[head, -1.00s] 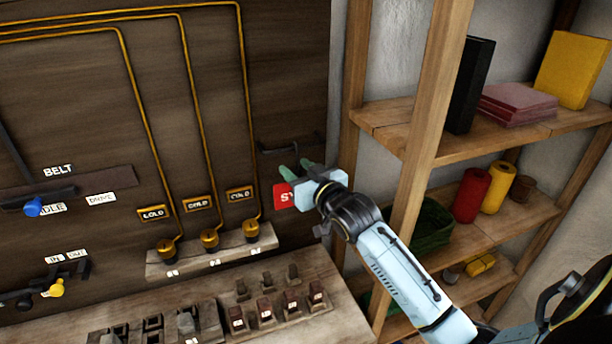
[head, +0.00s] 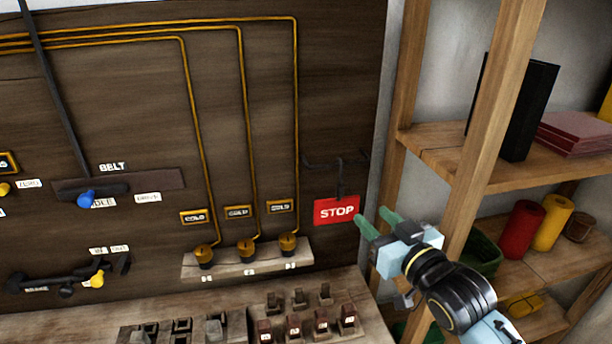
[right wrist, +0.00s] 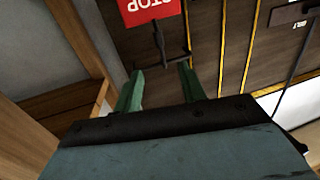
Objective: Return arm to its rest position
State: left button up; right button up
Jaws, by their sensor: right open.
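My right gripper (head: 374,222) is open, with its green fingers apart and nothing between them. In the head view it is just right of and below the red STOP sign (head: 337,211), in front of the board's right edge. The sign hangs from a dark hook rail (head: 337,162) on the board. In the right wrist view the open fingers (right wrist: 160,82) point toward the board, and the red sign (right wrist: 150,10) shows upside down beyond them, apart from them. My left gripper is not in view.
A wooden shelf unit (head: 487,150) stands at the right, its post close behind my right arm. It holds a black binder (head: 528,108), red and yellow rolls and a green basket. Below the board is a bench (head: 90,318) with several switches. The board (head: 120,60) carries levers and brass valves.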

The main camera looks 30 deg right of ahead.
jog(key=s+a+f+g, duration=0.3)
jog(key=f, duration=0.4)
jog(key=s+a+f+g, duration=0.2)
jog(key=s+f+g, duration=0.2)
jog(key=f, duration=0.2)
jog(key=s+a+f+n+g, duration=0.1)
jog(key=s+a+f+g, duration=0.25)
jog(key=s, duration=0.25)
jog(key=s+a+f+n+g, duration=0.1)
jog(key=s+a+f+g, duration=0.2)
jog(key=s+f, duration=0.25)
jog(key=s+f+g+b, duration=0.25)
jog(key=f+b, duration=0.25)
jog(key=f, duration=2.5)
jog(key=s+d+f+b, duration=0.3)
jog(key=s+f+b, duration=0.1)
jog(key=s+f, duration=1.2)
notch_tip(320, 180, down, 2)
jog(key=shift+s+n+g+y, duration=0.3)
jog(key=shift+s+n, duration=0.1)
